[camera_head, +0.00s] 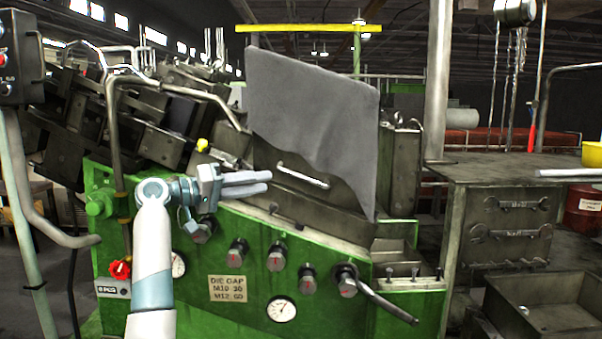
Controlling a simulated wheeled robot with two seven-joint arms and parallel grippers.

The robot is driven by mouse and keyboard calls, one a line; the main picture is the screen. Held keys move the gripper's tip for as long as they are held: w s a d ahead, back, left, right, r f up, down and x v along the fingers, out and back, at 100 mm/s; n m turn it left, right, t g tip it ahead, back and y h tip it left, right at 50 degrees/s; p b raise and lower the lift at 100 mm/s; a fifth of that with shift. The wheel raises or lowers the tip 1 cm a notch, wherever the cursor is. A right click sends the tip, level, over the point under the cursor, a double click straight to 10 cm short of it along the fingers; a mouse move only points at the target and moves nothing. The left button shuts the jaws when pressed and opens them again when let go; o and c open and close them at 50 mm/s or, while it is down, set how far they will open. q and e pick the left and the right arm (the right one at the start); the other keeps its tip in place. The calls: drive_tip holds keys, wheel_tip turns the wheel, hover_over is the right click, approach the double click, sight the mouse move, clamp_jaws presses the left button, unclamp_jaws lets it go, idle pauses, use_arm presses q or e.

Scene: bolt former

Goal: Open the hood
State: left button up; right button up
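The machine's hood shows at the centre as a dark metal cover with a pale bar handle (302,175). A large grey sheet (312,105) stands upright above and around it, its lower edge wavy. I cannot tell whether the sheet is part of the hood. My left gripper (268,182) points right, to the left of the handle and a little lower in the picture. Its two pale fingers look slightly apart, with nothing between them. It does not appear to touch the handle. My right gripper is not in view.
The green machine front (240,265) has several knobs, a round gauge (281,309) and a lever (385,305) sticking out at lower right. A bent pipe (115,150) rises at the left. A metal bench (490,170) and an open bin (555,315) stand at the right.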

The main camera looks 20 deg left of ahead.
sight(301, 177)
use_arm(q)
drive_tip(key=p+x, duration=0.5)
drive_tip(key=x, duration=0.6)
drive_tip(key=shift+w+d+r, duration=0.1)
drive_tip(key=shift+w, duration=0.1)
drive_tip(key=shift+w+d, duration=0.45)
clamp_jaws()
